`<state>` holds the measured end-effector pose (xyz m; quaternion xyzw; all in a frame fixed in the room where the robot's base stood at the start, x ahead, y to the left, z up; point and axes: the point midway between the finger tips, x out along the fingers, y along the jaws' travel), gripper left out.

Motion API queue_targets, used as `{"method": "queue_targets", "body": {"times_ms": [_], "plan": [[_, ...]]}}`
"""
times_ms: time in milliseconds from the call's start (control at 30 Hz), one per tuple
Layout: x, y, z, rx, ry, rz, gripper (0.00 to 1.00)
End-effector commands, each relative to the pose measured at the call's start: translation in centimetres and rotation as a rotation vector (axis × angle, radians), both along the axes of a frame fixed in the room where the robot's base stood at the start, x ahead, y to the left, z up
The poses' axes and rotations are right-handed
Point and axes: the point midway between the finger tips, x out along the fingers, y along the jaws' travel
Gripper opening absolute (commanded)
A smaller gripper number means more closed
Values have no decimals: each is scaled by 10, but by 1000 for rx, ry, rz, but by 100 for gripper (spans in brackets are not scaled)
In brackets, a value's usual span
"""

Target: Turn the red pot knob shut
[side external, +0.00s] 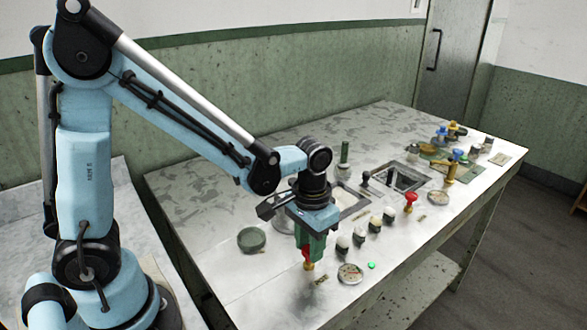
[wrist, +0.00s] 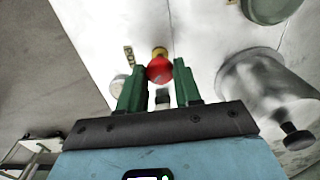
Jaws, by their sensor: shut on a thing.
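A red knob (side external: 307,257) on a brass valve body (side external: 308,266) stands at the near front of the metal bench. My gripper (side external: 308,249), with green fingers, points down over it and is shut on the red knob. In the wrist view the red knob (wrist: 159,70) sits between the fingertips of my gripper (wrist: 157,77), with brass showing beyond it. The fingers partly hide the knob in the side view. Its turned angle cannot be told. A second red knob (side external: 410,198) stands farther along the bench, apart from my gripper.
A round dial (side external: 350,273) and a small green light (side external: 371,265) lie right of the held knob. A round green dish (side external: 252,239) is at left.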

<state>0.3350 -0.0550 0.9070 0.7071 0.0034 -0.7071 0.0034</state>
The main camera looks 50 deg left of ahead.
Motion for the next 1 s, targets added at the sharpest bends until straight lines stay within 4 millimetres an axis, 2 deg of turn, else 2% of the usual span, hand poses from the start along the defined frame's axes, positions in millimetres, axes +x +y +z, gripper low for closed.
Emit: {"method": "queue_targets", "body": {"times_ms": [600, 1000], "plan": [[0, 0, 0, 0, 1, -562, 3], [0, 0, 0, 0, 1, -769, 3]]}}
